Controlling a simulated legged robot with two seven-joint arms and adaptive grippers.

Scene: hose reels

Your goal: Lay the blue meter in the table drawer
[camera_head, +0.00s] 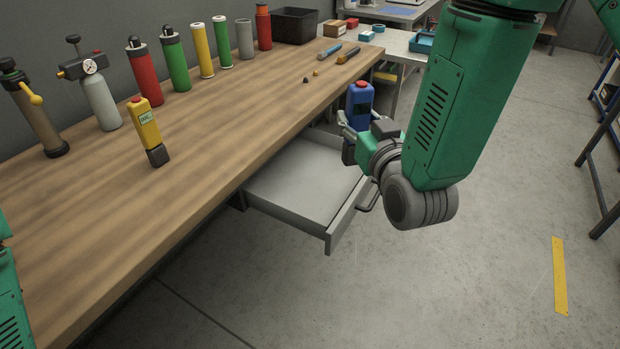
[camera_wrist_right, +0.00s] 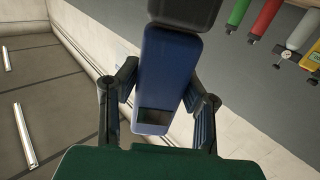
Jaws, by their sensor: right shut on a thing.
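The blue meter (camera_head: 360,97) is a blue block with a red knob on top and a dark base. My right gripper (camera_head: 352,132) is shut on it and holds it upright, above the far end of the drawer. In the right wrist view the blue meter (camera_wrist_right: 168,70) sits between the two fingers of the right gripper (camera_wrist_right: 160,108). The table drawer (camera_head: 300,182) is grey, pulled out from the wooden table (camera_head: 190,110), and its visible floor is empty. My arm hides part of the drawer's far right side. Only a green part of my left arm shows at the left edge; its gripper is out of view.
A yellow meter (camera_head: 147,128) stands on the table near its middle. Several coloured cylinders, a pump with a gauge (camera_head: 96,90) and a black bin (camera_head: 294,25) line the back. Two screwdriver-like tools (camera_head: 330,51) lie at the far end. Floor right of the drawer is clear.

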